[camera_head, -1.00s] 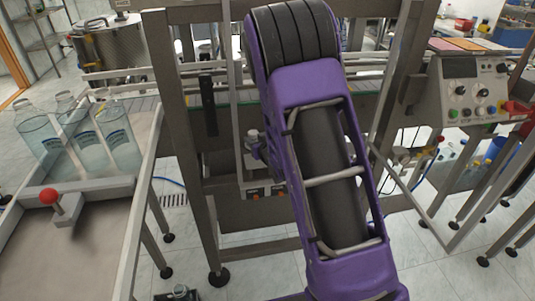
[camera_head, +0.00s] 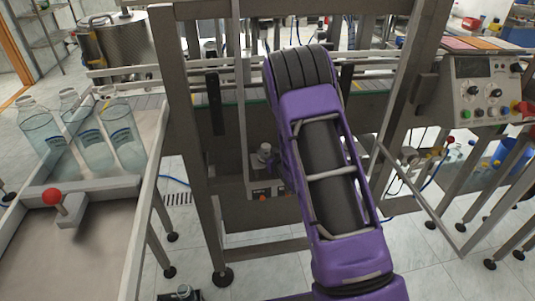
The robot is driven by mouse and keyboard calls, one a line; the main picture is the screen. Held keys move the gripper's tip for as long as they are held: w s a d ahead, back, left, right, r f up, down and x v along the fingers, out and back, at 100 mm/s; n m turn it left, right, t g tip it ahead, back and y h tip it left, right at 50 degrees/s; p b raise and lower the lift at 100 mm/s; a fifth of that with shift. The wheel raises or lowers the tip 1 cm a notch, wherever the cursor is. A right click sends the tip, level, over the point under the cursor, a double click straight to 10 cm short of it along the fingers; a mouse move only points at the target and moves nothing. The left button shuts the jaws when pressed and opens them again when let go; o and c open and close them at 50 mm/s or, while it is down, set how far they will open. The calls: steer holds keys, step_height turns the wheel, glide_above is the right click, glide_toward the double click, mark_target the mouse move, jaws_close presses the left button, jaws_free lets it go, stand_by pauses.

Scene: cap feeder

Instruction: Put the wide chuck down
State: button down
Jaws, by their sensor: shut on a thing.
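My purple arm with its black ribbed joint reaches up through the middle of the head view. It hides what lies behind it. My gripper does not show; the arm covers the place where its end would be. I cannot make out the wide chuck with certainty. A small grey rounded piece (camera_head: 265,153) shows just left of my arm, above a grey box with orange buttons (camera_head: 266,191). I cannot tell whether that piece is a chuck or whether it touches anything.
A steel machine frame (camera_head: 190,150) with a conveyor stands close around my arm. A tray table (camera_head: 95,188) with clear bottles (camera_head: 120,135) and a red-knobbed lever (camera_head: 52,196) is at left. A control panel (camera_head: 482,92) is at right.

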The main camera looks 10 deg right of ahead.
steer(key=shift+f, duration=0.1)
steer(key=shift+f, duration=0.15)
steer(key=shift+c, duration=2.3)
jaws_free()
steer(key=shift+r, duration=0.2)
steer(key=shift+s+r, duration=0.1)
steer(key=shift+s, duration=0.15)
steer(key=v, duration=1.1)
steer(key=shift+s, duration=0.2)
steer(key=shift+d+r, duration=0.1)
steer(key=shift+d, duration=0.05)
